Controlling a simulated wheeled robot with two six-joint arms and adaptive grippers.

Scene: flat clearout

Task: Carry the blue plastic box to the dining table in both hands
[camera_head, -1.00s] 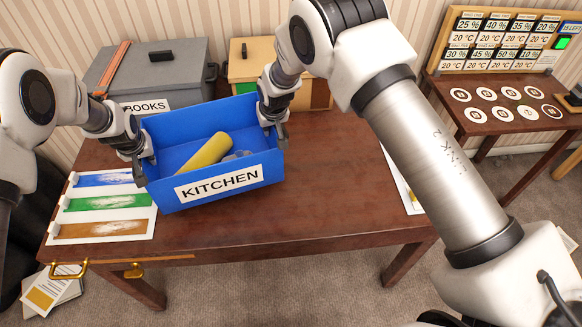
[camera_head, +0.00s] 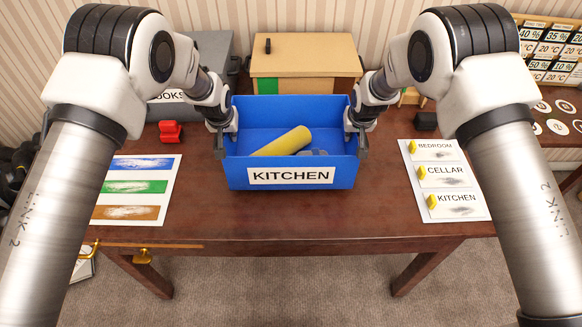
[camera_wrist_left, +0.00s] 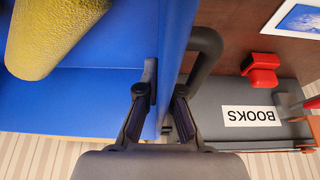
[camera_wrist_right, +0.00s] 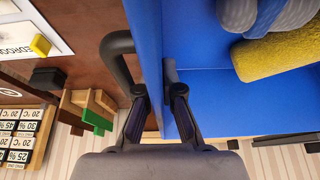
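The blue plastic box (camera_head: 290,155), labelled KITCHEN, is upright over the middle of the dark brown table (camera_head: 300,217). I cannot tell whether its bottom touches the tabletop. A yellow roll (camera_head: 284,142) and a grey item (camera_head: 312,152) lie inside; the roll also shows in both wrist views. My left gripper (camera_head: 221,140) is shut on the box's left side wall beside its dark handle, with the wall between its fingers (camera_wrist_left: 162,92). My right gripper (camera_head: 357,140) is shut on the right side wall in the same way (camera_wrist_right: 160,90).
A grey BOOKS box (camera_head: 215,55) and a wooden box (camera_head: 305,62) stand behind. A striped colour sheet (camera_head: 137,190) lies left, a room-label sheet (camera_head: 445,180) right. A red object (camera_head: 171,132) and black object (camera_head: 425,121) sit nearby. The table's front is clear.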

